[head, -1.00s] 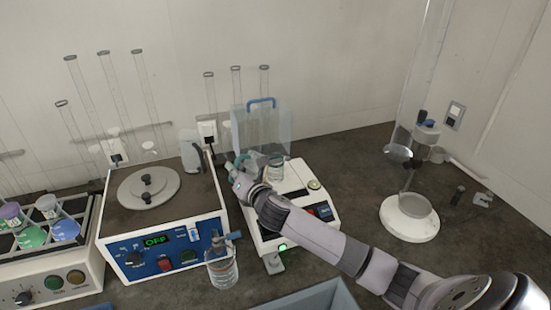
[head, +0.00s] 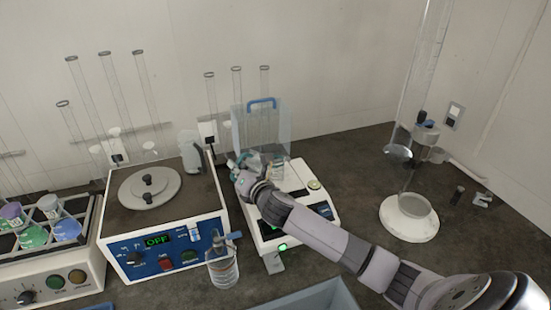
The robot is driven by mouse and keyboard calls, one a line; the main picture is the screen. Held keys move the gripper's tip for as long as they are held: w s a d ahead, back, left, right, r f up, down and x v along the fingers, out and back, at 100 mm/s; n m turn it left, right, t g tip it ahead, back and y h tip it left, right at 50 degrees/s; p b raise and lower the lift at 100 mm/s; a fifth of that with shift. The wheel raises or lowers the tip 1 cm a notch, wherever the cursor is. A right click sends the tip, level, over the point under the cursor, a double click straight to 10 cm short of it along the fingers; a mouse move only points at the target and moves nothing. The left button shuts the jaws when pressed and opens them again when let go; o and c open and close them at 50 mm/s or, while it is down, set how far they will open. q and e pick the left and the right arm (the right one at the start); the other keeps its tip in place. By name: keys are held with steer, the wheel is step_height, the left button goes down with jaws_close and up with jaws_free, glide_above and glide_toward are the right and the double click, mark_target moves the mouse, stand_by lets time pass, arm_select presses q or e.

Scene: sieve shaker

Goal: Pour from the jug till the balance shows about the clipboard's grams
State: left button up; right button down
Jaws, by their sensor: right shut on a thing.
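The white balance (head: 297,196) stands in the middle of the bench. Its front panel is partly covered by my right arm, and I cannot read a number. My right gripper (head: 246,165) is at the back left of the balance, shut on a small clear vessel (head: 274,167) above or at the pan. I cannot tell whether this is the jug, nor see its contents. A pale translucent jug-like vessel with a dark handle (head: 190,150) stands behind the blue-fronted shaker. No clipboard shows. My left gripper is out of view.
A clear shield with a blue handle (head: 261,104) stands behind my right gripper. The shaker (head: 160,240) is left of the balance, with a clear bottle (head: 222,267) in front. A tall glass column on a white base (head: 408,222) stands right. Bench between is clear.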

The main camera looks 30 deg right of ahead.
mark_target(241, 156)
steer(key=shift+d+r, duration=0.15)
steer(key=shift+r, duration=0.15)
steer(key=shift+w+d+m+p, duration=0.1)
steer(key=shift+m+p, duration=0.2)
steer(key=shift+r, duration=0.2)
steer(key=shift+d+r, duration=0.1)
steer(key=shift+d, duration=0.05)
stand_by(0.4)
steer(key=shift+r, duration=0.15)
steer(key=shift+d+r+m+p, duration=0.1)
steer(key=shift+d+m+p, duration=0.05)
steer(key=shift+m+p, duration=0.25)
steer(key=shift+d+r+m+p, duration=0.3)
steer(key=shift+r+m+p, duration=0.2)
steer(key=shift+r+m, duration=0.15)
stand_by(1.9)
